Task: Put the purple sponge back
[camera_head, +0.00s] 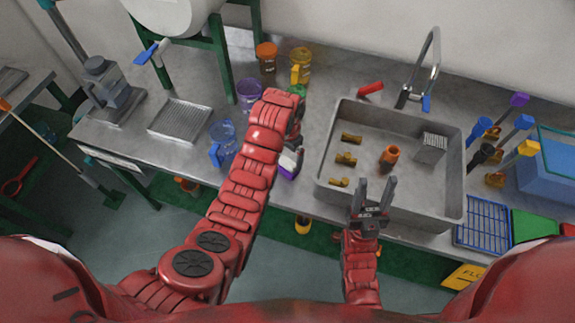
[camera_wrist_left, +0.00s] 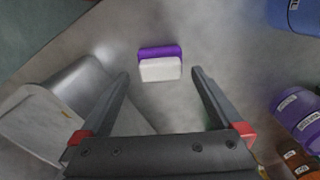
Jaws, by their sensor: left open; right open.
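The purple sponge (camera_head: 287,168), with a white layer, lies on the grey counter just left of the sink (camera_head: 322,170). In the left wrist view the sponge (camera_wrist_left: 160,65) is ahead of my left gripper (camera_wrist_left: 160,77), lined up with the gap between its fingers. The left gripper is open and empty, and its arm partly hides it in the head view. My right gripper (camera_head: 376,184) is open and empty over the sink's front edge, with its fingers pointing up the picture.
An orange cup (camera_head: 389,157), several brass pieces and a grey caddy (camera_head: 431,147) are in the sink. A blue rack (camera_head: 484,222) is right of the sink.

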